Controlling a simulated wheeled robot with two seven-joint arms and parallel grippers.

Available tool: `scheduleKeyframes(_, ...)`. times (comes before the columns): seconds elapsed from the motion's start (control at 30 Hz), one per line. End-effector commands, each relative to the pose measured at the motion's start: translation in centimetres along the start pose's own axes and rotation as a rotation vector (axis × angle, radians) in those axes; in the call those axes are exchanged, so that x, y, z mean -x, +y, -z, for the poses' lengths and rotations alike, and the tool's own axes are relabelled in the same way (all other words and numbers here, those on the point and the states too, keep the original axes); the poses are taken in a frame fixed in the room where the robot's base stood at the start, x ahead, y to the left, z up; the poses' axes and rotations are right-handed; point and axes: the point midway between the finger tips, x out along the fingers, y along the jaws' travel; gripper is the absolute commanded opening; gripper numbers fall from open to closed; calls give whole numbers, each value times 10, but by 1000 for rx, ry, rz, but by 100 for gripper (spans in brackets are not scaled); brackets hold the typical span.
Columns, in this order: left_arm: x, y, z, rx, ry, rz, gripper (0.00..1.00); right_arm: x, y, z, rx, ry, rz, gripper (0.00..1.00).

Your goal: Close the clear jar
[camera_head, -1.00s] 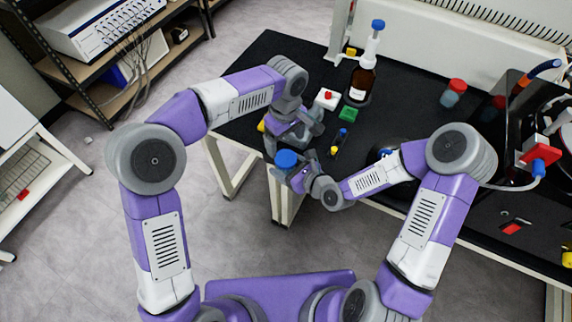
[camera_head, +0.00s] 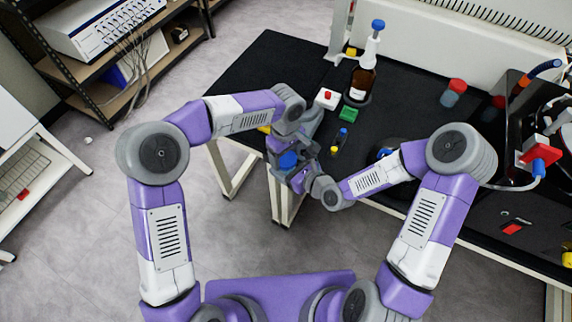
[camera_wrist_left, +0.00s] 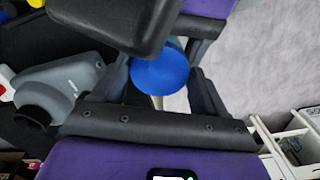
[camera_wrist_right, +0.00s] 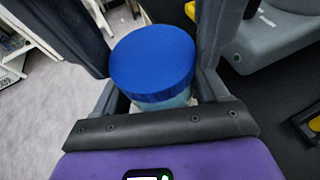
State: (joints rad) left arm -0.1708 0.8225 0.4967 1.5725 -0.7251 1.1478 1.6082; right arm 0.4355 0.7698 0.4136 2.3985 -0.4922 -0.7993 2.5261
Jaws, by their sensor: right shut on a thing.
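The clear jar (camera_wrist_right: 168,103) is in my right gripper (camera_wrist_right: 155,95), with its pale body mostly hidden below the blue lid (camera_wrist_right: 152,62). The lid sits on top of the jar; whether it is screwed tight I cannot tell. The lid also shows in the head view (camera_head: 288,160) and in the left wrist view (camera_wrist_left: 160,72). My right gripper (camera_head: 299,172) is shut on the jar body in front of the table edge. My left gripper (camera_head: 284,150) is at the lid, with its fingers on both sides (camera_wrist_left: 160,80) and small gaps showing, so it looks open.
The black table (camera_head: 410,112) holds a brown bottle (camera_head: 363,82), a red-capped jar (camera_head: 453,94), a green block (camera_head: 349,114), a white box with a red button (camera_head: 327,98) and small vials (camera_head: 341,136). A shelf (camera_head: 112,75) stands at the left. Floor is clear in front.

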Motion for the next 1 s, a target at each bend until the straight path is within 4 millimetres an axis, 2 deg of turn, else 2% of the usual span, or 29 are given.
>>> scheduleKeyframes(0.03, 0, 0, 0, 0, 0, 0, 64, 0, 0, -1, 1, -2, 0, 0)
scheduleKeyframes(0.27, 0, 0, 0, 0, 0, 0, 31, 0, 0, -1, 1, -2, 0, 0)
scheduleKeyframes(0.47, 0, 0, 0, -96, 1, 0, 30, 0, 0, -1, 1, -2, 0, 0)
scheduleKeyframes(0.8, 0, 0, 0, -679, 2, -1, 30, 0, 0, 0, 0, -1, 1, 0)
scheduleKeyframes(1.0, 0, 0, 1, -850, 2, 0, 30, 0, 0, 0, 0, -1, 1, 0)
